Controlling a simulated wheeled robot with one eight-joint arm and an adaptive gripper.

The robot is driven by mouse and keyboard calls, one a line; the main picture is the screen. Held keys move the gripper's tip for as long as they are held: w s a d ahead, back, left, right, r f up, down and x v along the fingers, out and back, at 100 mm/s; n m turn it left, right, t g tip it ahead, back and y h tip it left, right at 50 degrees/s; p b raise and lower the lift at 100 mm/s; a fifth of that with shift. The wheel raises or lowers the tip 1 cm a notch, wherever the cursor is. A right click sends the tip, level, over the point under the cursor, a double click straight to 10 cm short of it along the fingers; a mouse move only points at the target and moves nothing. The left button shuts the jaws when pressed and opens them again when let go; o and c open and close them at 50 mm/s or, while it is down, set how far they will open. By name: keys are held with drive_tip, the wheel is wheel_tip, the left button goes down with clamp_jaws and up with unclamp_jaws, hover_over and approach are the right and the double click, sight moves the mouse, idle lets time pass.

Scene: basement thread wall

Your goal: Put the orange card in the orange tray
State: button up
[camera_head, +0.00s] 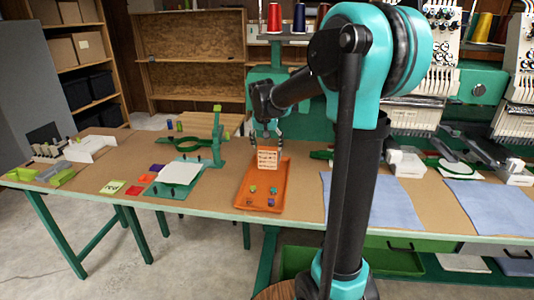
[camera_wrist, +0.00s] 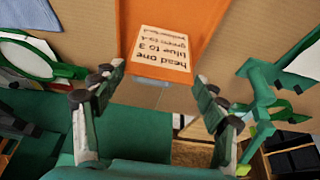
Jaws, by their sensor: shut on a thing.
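A pale peach card (camera_head: 267,158) with lines of dark print shows upright-looking at the far end of the orange tray (camera_head: 243,196). In the wrist view the printed card (camera_wrist: 163,53) appears upside down against the orange tray (camera_wrist: 178,14). My gripper's fingers (camera_wrist: 153,84) also show in the wrist view. I cannot tell whether the card's lower edge touches the tray. Several small coloured pieces lie in the near part of the tray.
Left of the tray are a white sheet on a green stand (camera_head: 180,172), small coloured squares (camera_head: 134,190) and a lime card (camera_head: 112,187). A green upright frame (camera_head: 217,140) stands close to the tray's left. Blue cloths (camera_head: 395,205) lie right. Embroidery machines line the back right.

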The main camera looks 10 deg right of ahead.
sight(267, 156)
drive_tip(key=shift+f, duration=1.95)
drive_tip(key=o, duration=0.8)
drive_tip(key=shift+o, duration=0.2)
drive_tip(key=v, duration=1.2)
drive_tip(key=shift+s, duration=0.15)
